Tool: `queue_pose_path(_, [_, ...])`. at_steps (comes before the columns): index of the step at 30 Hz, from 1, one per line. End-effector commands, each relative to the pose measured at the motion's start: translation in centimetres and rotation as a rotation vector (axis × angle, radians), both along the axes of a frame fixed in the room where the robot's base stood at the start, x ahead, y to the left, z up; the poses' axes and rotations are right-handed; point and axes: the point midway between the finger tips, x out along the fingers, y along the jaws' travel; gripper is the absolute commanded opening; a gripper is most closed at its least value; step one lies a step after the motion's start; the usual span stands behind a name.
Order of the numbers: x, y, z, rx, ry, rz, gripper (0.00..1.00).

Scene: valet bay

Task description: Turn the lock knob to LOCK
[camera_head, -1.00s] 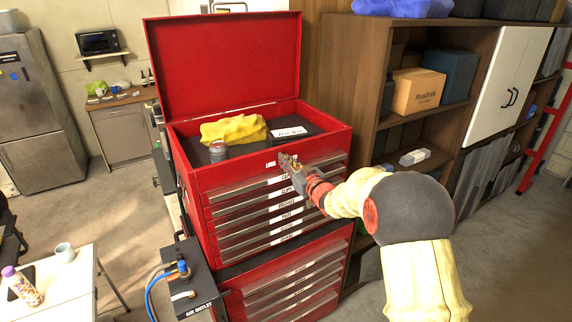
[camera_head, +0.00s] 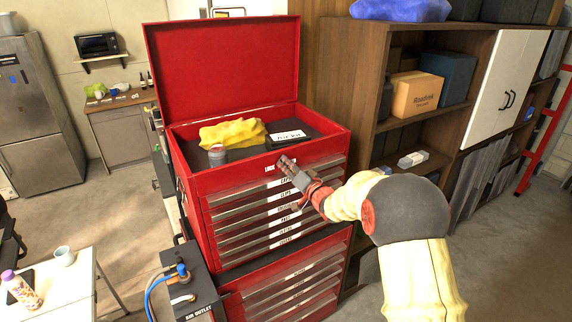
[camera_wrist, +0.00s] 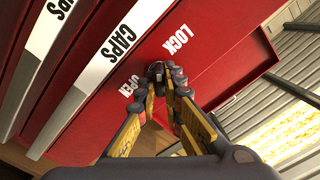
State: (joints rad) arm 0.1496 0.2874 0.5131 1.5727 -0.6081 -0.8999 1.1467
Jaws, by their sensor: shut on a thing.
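The lock knob (camera_wrist: 156,68) is a small dark knob on the red front of the tool chest (camera_head: 195,205). In the wrist view it sits between a white LOCK label (camera_wrist: 176,41) and a white OPEN label (camera_wrist: 129,86). My gripper (camera_wrist: 158,76) is shut on the knob, with its fingertips at either side of it. The fingers partly cover the knob, and I cannot tell which label it points to. In the head view my gripper (camera_head: 281,163) reaches the chest's upper front panel from the right, and the knob is hidden behind it.
The chest's red lid (camera_head: 222,65) stands open, with a yellow cloth (camera_head: 232,132), a grey can (camera_head: 217,155) and a black labelled box (camera_head: 288,137) inside. Labelled drawers lie below the knob. A wooden shelf (camera_head: 345,75) stands close on the right.

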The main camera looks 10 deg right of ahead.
Motion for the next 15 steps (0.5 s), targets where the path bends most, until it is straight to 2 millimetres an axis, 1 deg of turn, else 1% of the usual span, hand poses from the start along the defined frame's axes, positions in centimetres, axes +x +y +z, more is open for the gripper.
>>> queue_pose_path(6, [0.00,-0.08,-0.07,0.049,0.017,-0.001,0.00])
queue_pose_path(15, [0.01,-0.09,-0.09,0.061,0.020,-0.001,0.00])
